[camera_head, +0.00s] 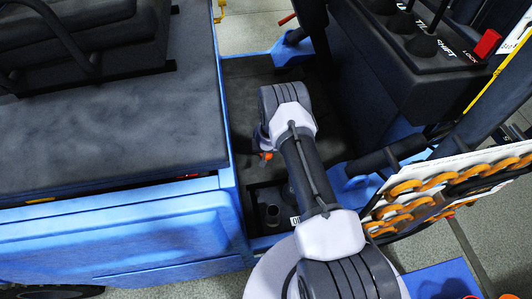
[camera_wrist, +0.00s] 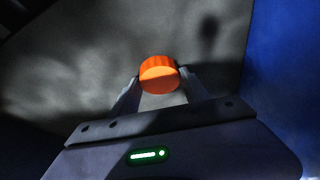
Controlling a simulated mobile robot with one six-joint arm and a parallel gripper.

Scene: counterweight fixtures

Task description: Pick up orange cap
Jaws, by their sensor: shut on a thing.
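The orange cap (camera_wrist: 158,72) is a short ribbed cylinder between my gripper's fingers in the wrist view. My gripper (camera_wrist: 160,84) is shut on it, one finger on each side. A grey, shadowed surface shows behind the cap; I cannot tell how far it is from it. In the head view a small bit of orange, the cap (camera_head: 265,155), shows beside my wrist, over the dark floor of the blue vehicle. My gripper is mostly hidden there behind my own arm.
A blue body panel (camera_head: 130,232) and a dark seat cushion (camera_head: 110,130) lie to the left. A black console with levers (camera_head: 425,45) stands at upper right. A rack with orange rings (camera_head: 420,188) is right of my arm. A recess with a cup holder (camera_head: 268,212) lies below my wrist.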

